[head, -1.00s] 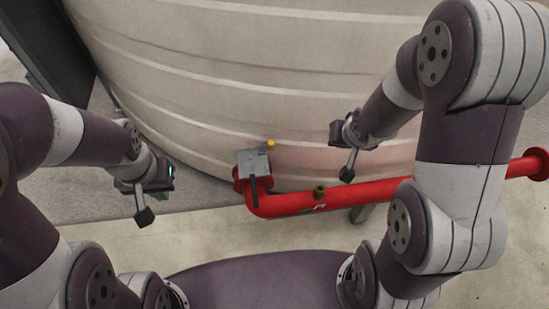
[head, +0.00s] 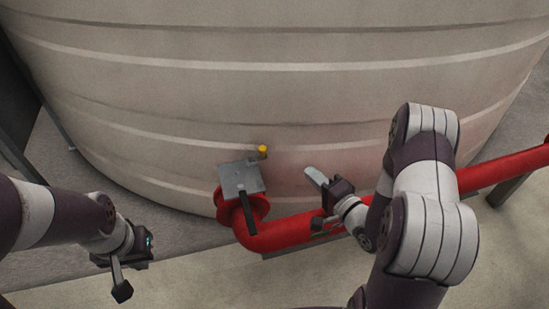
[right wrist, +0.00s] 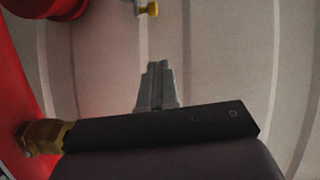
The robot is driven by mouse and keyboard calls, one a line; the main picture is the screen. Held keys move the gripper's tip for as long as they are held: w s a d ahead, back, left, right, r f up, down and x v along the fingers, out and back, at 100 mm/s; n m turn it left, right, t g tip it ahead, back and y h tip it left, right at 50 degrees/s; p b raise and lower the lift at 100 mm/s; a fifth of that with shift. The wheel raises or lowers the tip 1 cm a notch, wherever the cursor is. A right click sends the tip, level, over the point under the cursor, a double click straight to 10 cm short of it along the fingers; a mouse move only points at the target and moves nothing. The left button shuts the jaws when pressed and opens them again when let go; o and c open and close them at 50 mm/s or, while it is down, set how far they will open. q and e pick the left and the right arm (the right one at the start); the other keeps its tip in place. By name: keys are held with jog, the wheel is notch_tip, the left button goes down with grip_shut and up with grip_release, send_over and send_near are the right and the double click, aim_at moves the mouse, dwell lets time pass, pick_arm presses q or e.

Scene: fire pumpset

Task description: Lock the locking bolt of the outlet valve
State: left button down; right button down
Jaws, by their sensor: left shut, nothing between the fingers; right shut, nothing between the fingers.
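The locking bolt, with a yellow knob (head: 262,152), stands at the box's upper right corner. In the right wrist view the yellow knob (right wrist: 149,9) shows at the top edge, beyond my fingertips. My right gripper (head: 313,173) is shut and empty, right of the bolt and apart from it, pointing toward it. My left gripper (head: 122,291) is shut and empty at lower left, away from the valve.
The red pipe (head: 285,234) runs right from the valve, below my right gripper. A brass fitting (right wrist: 43,137) on the pipe shows at lower left in the right wrist view. The large ribbed tank (head: 300,95) stands behind. Floor in front is clear.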

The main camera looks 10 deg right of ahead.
jog(key=b, duration=0.5)
send_near(266, 156)
jog(key=w+d+r, duration=0.2)
jog(key=w+r, duration=0.1)
jog(key=w, duration=0.1)
jog(key=w+a+b, duration=0.1)
jog(key=w+a, duration=0.1)
jog(key=a, duration=0.1)
jog(key=shift+a+f+b, duration=0.15)
jog(key=shift+b, duration=0.2)
jog(key=a+p, duration=0.1)
jog(key=a, duration=0.2)
